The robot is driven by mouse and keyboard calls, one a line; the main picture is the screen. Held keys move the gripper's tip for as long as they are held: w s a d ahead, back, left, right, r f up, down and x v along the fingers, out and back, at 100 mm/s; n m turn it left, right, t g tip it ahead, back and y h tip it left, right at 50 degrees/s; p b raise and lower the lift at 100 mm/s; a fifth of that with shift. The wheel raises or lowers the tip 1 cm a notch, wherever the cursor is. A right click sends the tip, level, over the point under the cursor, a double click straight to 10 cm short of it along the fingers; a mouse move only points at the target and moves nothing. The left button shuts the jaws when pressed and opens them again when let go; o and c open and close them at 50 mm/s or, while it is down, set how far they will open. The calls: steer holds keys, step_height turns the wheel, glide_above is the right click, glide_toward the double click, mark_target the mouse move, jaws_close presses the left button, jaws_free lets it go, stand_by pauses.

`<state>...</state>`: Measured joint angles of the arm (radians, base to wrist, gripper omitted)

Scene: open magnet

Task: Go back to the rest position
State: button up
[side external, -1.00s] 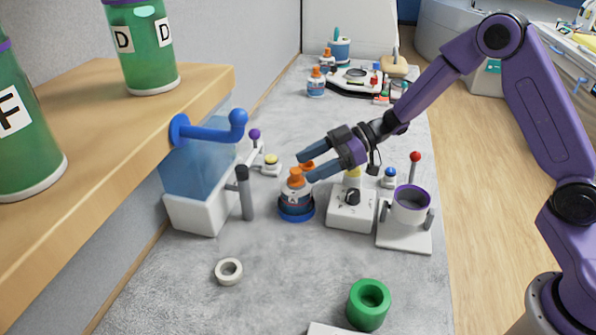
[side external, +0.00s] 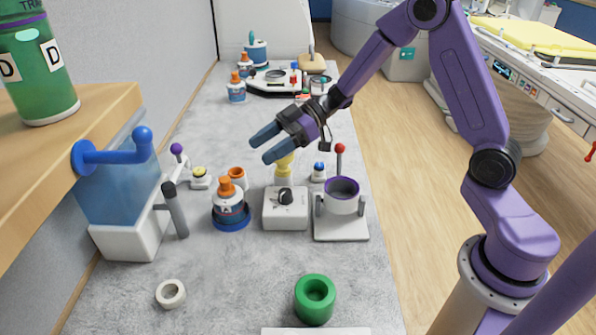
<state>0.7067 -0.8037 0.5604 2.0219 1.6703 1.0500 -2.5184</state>
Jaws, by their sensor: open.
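My gripper (side external: 259,148) hangs in the air above the middle of the grey bench, at the end of my purple arm. Its two blue-grey fingers are apart with nothing between them, and they point to the left. Below and to the left of it, a white bottle with an orange cap (side external: 231,204) stands upright in a blue round base (side external: 231,224). The gripper is apart from the bottle. A white box with a black knob (side external: 285,208) and a yellow top piece (side external: 284,169) stands below the gripper.
A white stand with a purple-rimmed cup (side external: 341,196) is right of the box. A blue tank (side external: 118,190) with a blue handle stands left, beside the wooden shelf (side external: 95,110). A green ring (side external: 315,299) and a white ring (side external: 171,294) lie in front. More bottles stand at the back.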

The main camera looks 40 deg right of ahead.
steer(key=s+a+r+g+h, duration=0.15)
steer(key=s+g, duration=0.25)
steer(key=s, duration=0.6)
steer(key=s+a+g+h, duration=0.3)
steer(key=s, duration=0.7)
steer(key=s+d+m+t+h, duration=0.2)
steer(key=s+d+t+h, duration=0.1)
steer(key=s+d+h, duration=0.5)
steer(key=shift+s+d+f, duration=0.35)
steer(key=shift+s+d, duration=1.4)
steer(key=shift+s, duration=0.7)
